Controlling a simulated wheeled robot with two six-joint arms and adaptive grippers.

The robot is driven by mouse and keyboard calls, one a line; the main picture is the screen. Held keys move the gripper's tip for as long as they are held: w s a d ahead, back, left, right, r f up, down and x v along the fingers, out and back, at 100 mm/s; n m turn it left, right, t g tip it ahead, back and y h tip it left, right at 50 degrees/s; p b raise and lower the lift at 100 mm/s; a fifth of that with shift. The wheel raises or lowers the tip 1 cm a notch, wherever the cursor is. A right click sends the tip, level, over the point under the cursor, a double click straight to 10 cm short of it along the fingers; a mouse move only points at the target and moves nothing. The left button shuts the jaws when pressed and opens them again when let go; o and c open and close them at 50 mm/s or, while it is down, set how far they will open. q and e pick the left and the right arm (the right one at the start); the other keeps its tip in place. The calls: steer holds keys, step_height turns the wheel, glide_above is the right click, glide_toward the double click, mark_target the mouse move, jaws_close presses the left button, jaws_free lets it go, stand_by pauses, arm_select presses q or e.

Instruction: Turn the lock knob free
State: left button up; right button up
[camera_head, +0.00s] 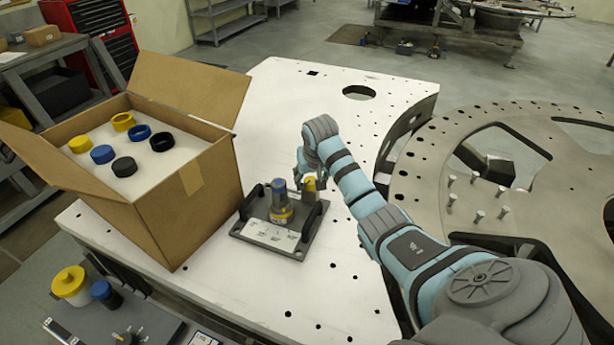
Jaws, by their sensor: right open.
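A dark grey base plate (262,234) with a white label and two black handles sits on the white table. On it stands a grey upright cylinder (280,190) with a yellow band around its lower part. A small yellow part (310,184), perhaps the lock knob, shows just right of the cylinder. My right gripper (305,186) is open and points down at this yellow part, close to the right handle. The fingers are small and partly hidden by my wrist, so I cannot tell whether they touch it. My left gripper is not in view.
An open cardboard box (160,216) with yellow, blue and black rings on white foam stands left of the base plate. A large round metal plate (433,190) with holes and pegs lies at the right. The white table (290,95) is clear behind the base plate.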

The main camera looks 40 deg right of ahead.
steer(key=shift+a+r, duration=0.1)
steer(key=shift+a, duration=0.1)
steer(key=c, duration=1.1)
steer(key=n+y, duration=0.1)
steer(key=n, duration=0.2)
steer(key=shift+t, duration=0.3)
steer(key=shift+c, duration=0.2)
steer(key=o, duration=1.1)
steer(key=shift+w, duration=0.1)
steer(key=shift+o, duration=0.2)
